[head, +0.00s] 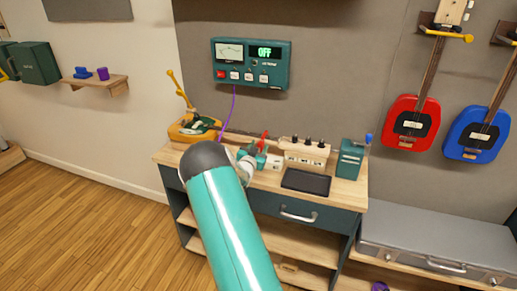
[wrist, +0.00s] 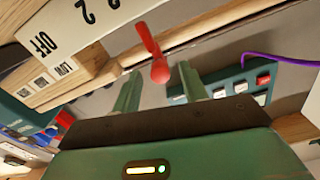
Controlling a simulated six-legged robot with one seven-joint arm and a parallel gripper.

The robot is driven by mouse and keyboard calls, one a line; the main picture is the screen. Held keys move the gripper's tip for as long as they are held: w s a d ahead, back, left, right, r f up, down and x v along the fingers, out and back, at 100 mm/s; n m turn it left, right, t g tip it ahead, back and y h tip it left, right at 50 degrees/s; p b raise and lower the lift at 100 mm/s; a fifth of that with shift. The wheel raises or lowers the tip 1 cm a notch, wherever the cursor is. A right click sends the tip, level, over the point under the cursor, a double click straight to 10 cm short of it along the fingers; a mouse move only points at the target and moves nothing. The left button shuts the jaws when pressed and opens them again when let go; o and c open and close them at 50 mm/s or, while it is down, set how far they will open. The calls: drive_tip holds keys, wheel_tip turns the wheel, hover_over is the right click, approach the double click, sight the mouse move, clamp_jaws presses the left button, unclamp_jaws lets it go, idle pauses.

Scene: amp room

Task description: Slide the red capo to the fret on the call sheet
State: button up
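My gripper (wrist: 160,85) has its two green fingers apart in the wrist view. A red, rounded, handle-like piece (wrist: 155,58) shows in the gap beyond the fingertips; I cannot tell whether it is the capo or whether it touches a finger. In the head view my gripper (head: 258,158) is over the workbench (head: 345,190), partly hidden by my arm, with a small red piece (head: 263,138) just above it. A red-bodied guitar (head: 412,124) hangs on the wall at right, with a yellow bar (head: 447,33) across its neck. I cannot pick out a call sheet.
A cream box with black knobs (head: 305,153) and a dark tray (head: 306,182) are right of my gripper. A teal box (head: 350,158) stands farther right. A yellow-orange device (head: 193,128) is at left. The floor at left is clear.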

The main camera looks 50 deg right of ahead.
drive_tip(key=shift+a, duration=0.1)
drive_tip(key=v, duration=1.3)
drive_tip(key=shift+s+a, duration=0.2)
drive_tip(key=shift+a, duration=0.05)
